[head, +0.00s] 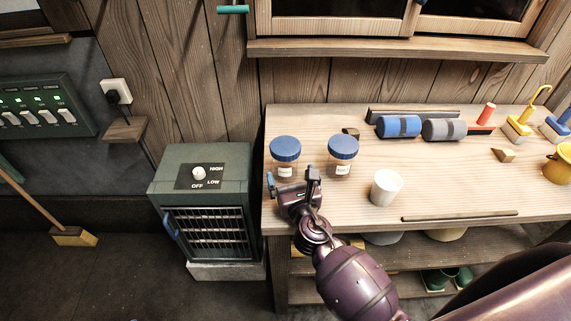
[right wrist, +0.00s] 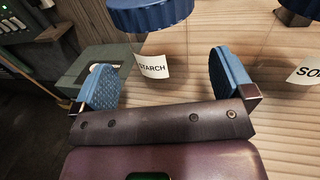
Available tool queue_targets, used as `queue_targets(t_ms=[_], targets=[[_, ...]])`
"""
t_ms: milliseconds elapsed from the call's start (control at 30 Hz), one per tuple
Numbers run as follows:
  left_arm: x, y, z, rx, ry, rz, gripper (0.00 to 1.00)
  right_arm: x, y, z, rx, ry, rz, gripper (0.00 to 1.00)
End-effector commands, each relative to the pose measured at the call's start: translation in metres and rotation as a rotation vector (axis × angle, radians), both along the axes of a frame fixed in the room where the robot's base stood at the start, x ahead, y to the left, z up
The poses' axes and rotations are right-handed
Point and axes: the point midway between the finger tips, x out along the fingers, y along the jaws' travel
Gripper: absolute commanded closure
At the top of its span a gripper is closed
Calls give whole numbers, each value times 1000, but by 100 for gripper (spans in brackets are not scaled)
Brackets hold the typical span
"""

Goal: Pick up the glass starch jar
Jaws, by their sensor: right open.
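The glass starch jar (head: 285,153) stands upright on the left end of the wooden table, a clear jar with a blue lid and a white label. In the right wrist view its label (right wrist: 151,66) reads "STARCH", and its blue lid is cut off by the top edge. My right gripper (head: 293,180) is open just in front of the jar. In the right wrist view the blue pads of the gripper (right wrist: 165,82) stand wide apart, with the jar ahead between them and apart from both. My left gripper is not in view.
A similar blue-lidded jar (head: 343,152) stands close on the right. A white cup (head: 386,187) and a thin dark rod (head: 459,215) are nearer the front edge. Blue and grey rolls (head: 398,126) lie behind. A green heater (head: 203,180) stands left of the table (head: 300,118).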

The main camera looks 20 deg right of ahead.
Motion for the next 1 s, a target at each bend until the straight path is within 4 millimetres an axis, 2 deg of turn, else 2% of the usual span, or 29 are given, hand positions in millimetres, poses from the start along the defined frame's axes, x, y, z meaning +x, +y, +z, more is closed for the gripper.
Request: queue_targets(t_ms=[400, 767, 1000], targets=[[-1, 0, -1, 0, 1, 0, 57, 54, -2, 0, 2, 0, 1, 0], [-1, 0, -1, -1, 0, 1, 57, 60, -3, 0, 2, 0, 0, 0], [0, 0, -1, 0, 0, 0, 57, 60, -3, 0, 1, 0, 0, 37]])
